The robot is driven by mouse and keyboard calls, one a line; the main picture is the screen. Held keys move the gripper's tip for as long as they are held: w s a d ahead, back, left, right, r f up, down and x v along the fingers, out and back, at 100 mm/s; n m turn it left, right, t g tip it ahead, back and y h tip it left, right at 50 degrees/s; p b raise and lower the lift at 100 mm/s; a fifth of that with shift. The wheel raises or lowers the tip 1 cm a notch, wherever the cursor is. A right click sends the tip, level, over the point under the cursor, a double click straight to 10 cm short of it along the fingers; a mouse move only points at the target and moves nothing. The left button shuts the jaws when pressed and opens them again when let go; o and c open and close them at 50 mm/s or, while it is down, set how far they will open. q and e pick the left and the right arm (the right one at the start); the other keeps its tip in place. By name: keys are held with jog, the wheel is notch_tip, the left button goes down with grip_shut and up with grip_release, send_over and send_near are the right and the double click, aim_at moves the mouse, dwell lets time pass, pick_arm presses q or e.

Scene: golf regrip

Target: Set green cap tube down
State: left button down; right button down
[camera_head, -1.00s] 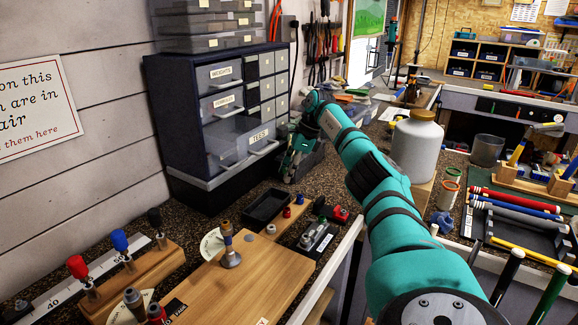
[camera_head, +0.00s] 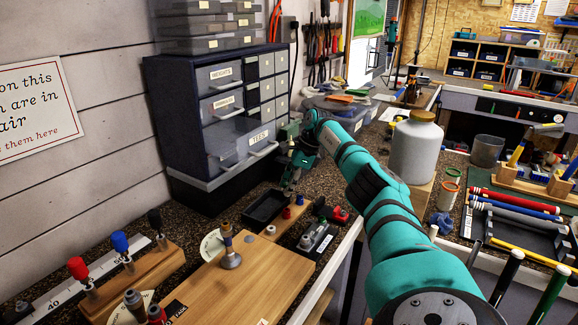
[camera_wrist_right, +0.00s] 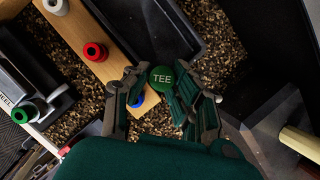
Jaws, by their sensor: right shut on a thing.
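My right gripper (camera_head: 288,184) is at the back of the bench, in front of the drawer cabinet. In the right wrist view the right gripper (camera_wrist_right: 158,98) is closed around a tube with a round green cap (camera_wrist_right: 161,78) marked TEE, seen end-on between its fingers. The tube's body is hidden below the cap. A wooden strip (camera_wrist_right: 88,22) with white, red and blue capped pieces lies beside the fingers, the blue one partly hidden by them. A black tray (camera_wrist_right: 185,45) lies just beyond the cap. My left gripper is not in view.
The navy drawer cabinet (camera_head: 185,105) stands behind the gripper. The black tray shows in the head view (camera_head: 258,221), with a small grey tool (camera_head: 318,237) and a bamboo board (camera_head: 235,285) nearer. A white jar (camera_head: 415,150) stands to the right of my arm.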

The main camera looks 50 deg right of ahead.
jog(key=c, duration=1.1)
grip_release()
jog(key=shift+c, duration=0.2)
jog(key=shift+r, duration=0.1)
jog(key=shift+r, duration=0.3)
jog(key=v, duration=1.2)
jog(key=shift+r+p, duration=0.25)
jog(key=shift+p, duration=0.15)
